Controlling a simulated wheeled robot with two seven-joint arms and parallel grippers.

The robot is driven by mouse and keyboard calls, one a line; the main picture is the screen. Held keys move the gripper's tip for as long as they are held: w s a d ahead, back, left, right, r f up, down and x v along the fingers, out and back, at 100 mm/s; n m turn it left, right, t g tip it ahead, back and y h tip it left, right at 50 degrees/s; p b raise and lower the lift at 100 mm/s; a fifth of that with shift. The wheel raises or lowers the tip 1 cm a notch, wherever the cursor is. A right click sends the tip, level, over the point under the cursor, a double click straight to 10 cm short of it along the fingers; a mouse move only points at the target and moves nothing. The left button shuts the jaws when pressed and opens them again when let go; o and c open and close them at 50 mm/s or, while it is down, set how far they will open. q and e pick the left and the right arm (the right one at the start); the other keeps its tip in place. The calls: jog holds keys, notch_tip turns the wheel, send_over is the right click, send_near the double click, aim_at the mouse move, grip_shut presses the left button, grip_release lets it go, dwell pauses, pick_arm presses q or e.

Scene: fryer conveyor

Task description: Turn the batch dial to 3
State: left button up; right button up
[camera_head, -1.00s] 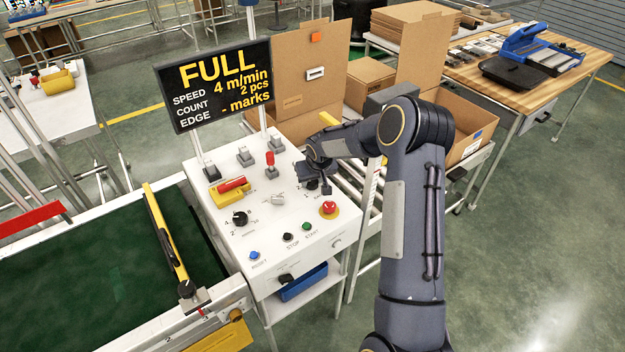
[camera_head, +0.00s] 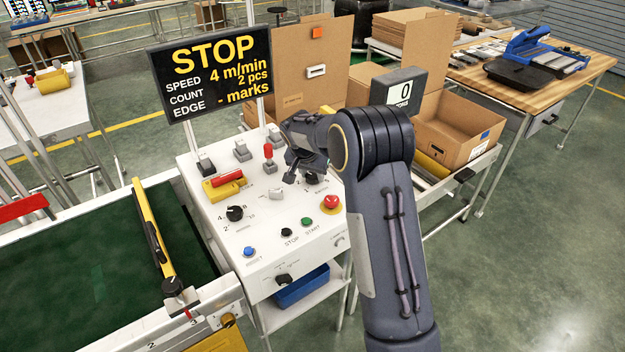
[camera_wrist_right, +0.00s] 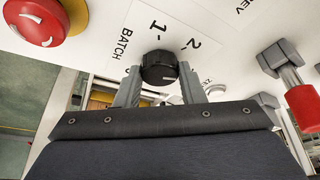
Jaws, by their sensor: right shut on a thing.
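The batch dial (camera_wrist_right: 159,66) is a black knob on the white control panel (camera_head: 250,205), with BATCH, 1 and 2 printed beside it in the right wrist view. A pale mark shows on its near side, but which number the dial points to cannot be told. My right gripper (camera_wrist_right: 160,82) has one finger on each side of the knob and is shut on it. In the head view, my right gripper (camera_head: 303,168) is at the panel's far right and partly hides the dial (camera_head: 314,178). My left gripper is out of view.
The sign (camera_head: 210,75) reads STOP, 4 m/min, 2 pcs. A red mushroom button (camera_head: 331,203) and a red-tipped lever (camera_head: 268,153) flank the dial. Another black dial (camera_head: 235,213), green START (camera_head: 307,222) and black STOP (camera_head: 286,232) buttons sit nearer. A counter (camera_head: 402,92) shows 0.

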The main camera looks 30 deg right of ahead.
aim_at(304, 188)
jog(key=shift+w+a+m+g, duration=0.1)
jog(key=shift+m+g, duration=0.5)
jog(key=shift+m, duration=1.1)
jog(key=shift+m+h, duration=0.3)
jog(key=o, duration=1)
jog(key=v, duration=0.7)
jog(key=shift+a+r+b, duration=0.15)
jog(key=shift+r+b, duration=0.15)
jog(key=shift+r, duration=0.05)
